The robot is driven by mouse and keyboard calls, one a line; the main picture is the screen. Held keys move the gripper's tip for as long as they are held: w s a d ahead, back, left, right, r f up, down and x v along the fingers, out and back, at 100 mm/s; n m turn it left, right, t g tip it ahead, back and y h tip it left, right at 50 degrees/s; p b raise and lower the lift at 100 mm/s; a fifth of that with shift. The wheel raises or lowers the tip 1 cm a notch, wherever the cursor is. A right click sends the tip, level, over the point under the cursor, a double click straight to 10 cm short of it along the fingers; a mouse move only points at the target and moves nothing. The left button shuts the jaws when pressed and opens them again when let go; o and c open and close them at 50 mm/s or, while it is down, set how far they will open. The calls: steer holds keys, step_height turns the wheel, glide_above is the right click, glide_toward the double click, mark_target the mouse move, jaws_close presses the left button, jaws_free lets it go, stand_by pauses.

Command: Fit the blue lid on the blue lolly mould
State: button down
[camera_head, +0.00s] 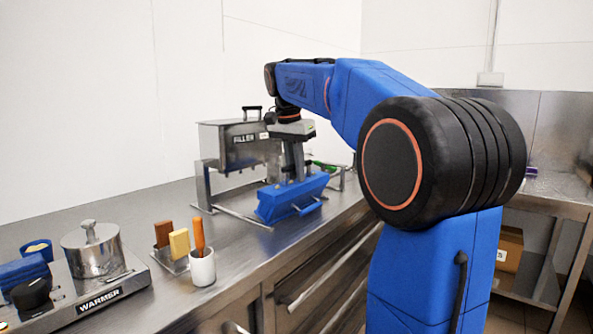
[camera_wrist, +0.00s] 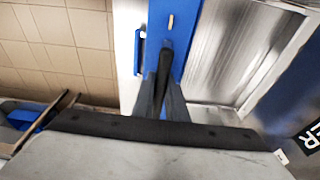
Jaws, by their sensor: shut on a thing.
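A blue block-shaped piece (camera_head: 290,196), in which I cannot clearly part the lid from the lolly mould, is at the counter's front edge by the filler. A blue handle (camera_head: 309,208) sticks out on its front side. My gripper (camera_head: 294,176) points down onto its top and is shut on a part there. In the wrist view the gripper (camera_wrist: 163,88) is shut on a dark upright grip above a blue surface (camera_wrist: 180,42), most likely the blue lid. A tan stick end (camera_wrist: 170,21) shows on that surface. Whether lid and mould touch is hidden.
The metal filler (camera_head: 240,143) stands behind on a frame with rails. A holder with brown and yellow bars (camera_head: 179,243), a white cup (camera_head: 202,268) and the warmer (camera_head: 98,298) with a lidded pot (camera_head: 93,252) are at left. Bare counter lies between cup and filler.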

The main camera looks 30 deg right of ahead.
steer(key=shift+f, duration=0.55)
steer(key=c, duration=1.9)
jaws_free()
steer(key=shift+o, duration=1.1)
steer(key=shift+w, duration=0.2)
steer(key=v, duration=1.7)
steer(key=shift+r, duration=0.3)
steer(key=shift+s, duration=0.1)
